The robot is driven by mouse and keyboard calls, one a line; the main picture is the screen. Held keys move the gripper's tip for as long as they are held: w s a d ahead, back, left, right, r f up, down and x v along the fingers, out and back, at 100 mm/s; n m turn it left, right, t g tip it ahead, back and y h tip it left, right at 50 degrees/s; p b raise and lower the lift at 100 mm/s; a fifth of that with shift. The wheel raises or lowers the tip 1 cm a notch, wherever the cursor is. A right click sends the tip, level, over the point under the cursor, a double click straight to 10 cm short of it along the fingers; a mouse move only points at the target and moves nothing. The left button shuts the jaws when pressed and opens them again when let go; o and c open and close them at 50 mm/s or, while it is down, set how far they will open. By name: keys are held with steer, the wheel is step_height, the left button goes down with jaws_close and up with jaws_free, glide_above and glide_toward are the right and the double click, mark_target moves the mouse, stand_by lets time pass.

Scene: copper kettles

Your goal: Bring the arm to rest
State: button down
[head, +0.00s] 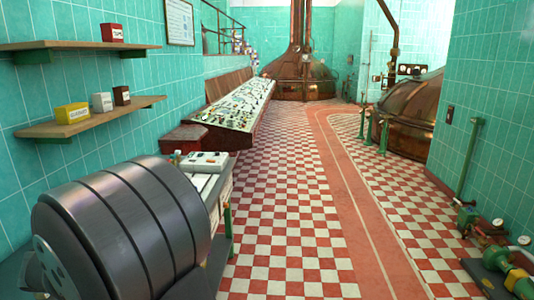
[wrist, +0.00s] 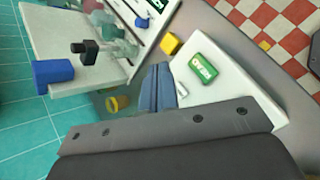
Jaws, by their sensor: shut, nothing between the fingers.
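My gripper (wrist: 158,85) shows in the wrist view as two blue-grey fingers side by side, closed together with nothing held. They point up in the picture from a dark grey body. A white board (wrist: 225,85) lies beyond and to the right of the fingertips, with a green box (wrist: 204,68) on it. The fingers overlap the board's left edge in the picture; I cannot tell the gap between them. In the head view my dark grey arm fills the lower left and the fingers do not show.
In the head view, two wall shelves (head: 80,125) with small boxes are at left. A control desk (head: 235,105) stands behind my arm. Copper kettles (head: 300,80) stand at the back and right. Pipes (head: 490,255) are at lower right. The checkered floor (head: 290,210) is clear.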

step_height(320, 180, up, 7)
steer(key=m+g, duration=0.9)
steer(key=shift+h, duration=0.3)
steer(key=f, duration=1.1)
steer(key=shift+w+a, duration=0.2)
step_height(320, 180, up, 11)
steer(key=shift+f, duration=0.2)
